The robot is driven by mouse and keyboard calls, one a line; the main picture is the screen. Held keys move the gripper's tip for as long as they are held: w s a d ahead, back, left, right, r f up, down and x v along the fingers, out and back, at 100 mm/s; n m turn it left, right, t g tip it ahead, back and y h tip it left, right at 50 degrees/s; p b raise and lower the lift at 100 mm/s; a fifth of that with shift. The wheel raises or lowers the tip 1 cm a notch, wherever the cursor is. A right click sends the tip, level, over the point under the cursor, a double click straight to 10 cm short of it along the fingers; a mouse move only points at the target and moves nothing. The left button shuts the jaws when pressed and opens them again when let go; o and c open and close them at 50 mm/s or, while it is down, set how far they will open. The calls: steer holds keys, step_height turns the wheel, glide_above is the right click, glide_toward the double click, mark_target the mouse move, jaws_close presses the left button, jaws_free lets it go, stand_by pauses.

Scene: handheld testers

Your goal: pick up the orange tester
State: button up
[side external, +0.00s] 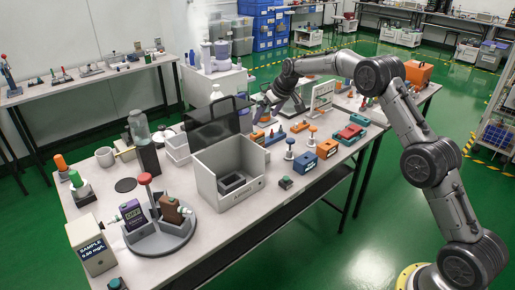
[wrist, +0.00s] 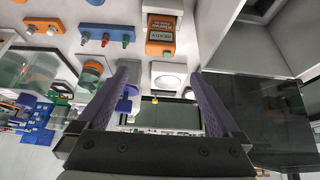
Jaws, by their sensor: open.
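The orange tester (wrist: 160,38) shows at the top centre of the wrist view, with a dark label and a lit display. It sits in a pale holder. In the side view, a small orange item (side external: 258,136) beside the pale enclosure looks like the same tester. My gripper (wrist: 159,74) is open, its two dark fingers wide apart with nothing between them. The tester is beyond the fingertips and apart from them. In the side view my gripper (side external: 263,110) is low over the bench, just behind the tester; its fingertips are partly hard to make out.
The pale enclosure (side external: 208,178) with a dark raised lid (side external: 215,133) stands close by; the lid fills the right of the wrist view (wrist: 270,118). A white round-topped block (wrist: 168,80) is near the fingertips. Orange-and-blue boxes (side external: 306,163) and coloured parts stand to the right.

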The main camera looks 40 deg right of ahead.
mark_target(257, 132)
steer(key=x, duration=0.9)
steer(key=shift+s+f, duration=0.2)
steer(key=shift+c, duration=0.2)
steer(key=shift+r, duration=0.1)
jaws_close()
